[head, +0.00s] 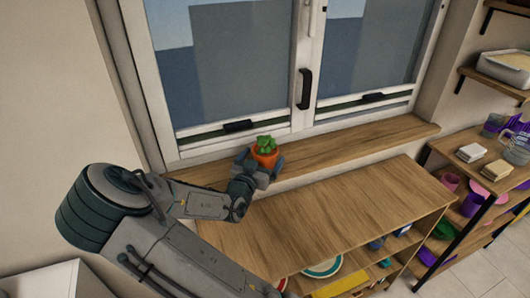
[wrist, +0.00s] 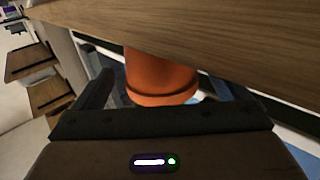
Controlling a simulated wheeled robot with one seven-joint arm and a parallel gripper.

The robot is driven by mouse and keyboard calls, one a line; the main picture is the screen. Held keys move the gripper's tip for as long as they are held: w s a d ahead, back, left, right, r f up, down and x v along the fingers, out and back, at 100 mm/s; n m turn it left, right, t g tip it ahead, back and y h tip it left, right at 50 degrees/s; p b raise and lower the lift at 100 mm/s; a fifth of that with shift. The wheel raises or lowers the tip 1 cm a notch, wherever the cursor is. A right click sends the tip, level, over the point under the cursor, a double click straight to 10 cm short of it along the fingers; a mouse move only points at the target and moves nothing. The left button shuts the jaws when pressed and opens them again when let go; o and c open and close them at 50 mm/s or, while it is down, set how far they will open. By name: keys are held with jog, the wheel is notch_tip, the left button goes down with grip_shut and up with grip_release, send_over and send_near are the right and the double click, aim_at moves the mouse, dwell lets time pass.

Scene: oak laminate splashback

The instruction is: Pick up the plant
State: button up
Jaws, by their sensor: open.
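The plant is a small green leafy one (head: 265,142) in an orange pot (head: 265,158), upright on the wooden windowsill in front of the window. My gripper (head: 262,164) is at the sill with its jaws open, one finger on each side of the pot. In the wrist view, the orange pot (wrist: 158,78) stands between the two spread fingers (wrist: 165,92), with visible gaps beside it. The leaves are hidden in the wrist view, and the pot's lower part is partly hidden by my gripper in the head view.
The window frame (head: 302,60) rises just behind the sill (head: 350,142). A wooden-topped cabinet (head: 330,212) stands below it, its top clear. Shelves at the right hold a jug (head: 517,148), boxes (head: 472,152) and colored dishes. The sill right of the plant is free.

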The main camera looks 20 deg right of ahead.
jog(key=shift+x, duration=1.45)
jog(key=shift+a+f, duration=0.1)
jog(key=c, duration=1.1)
jog(key=shift+c, duration=0.8)
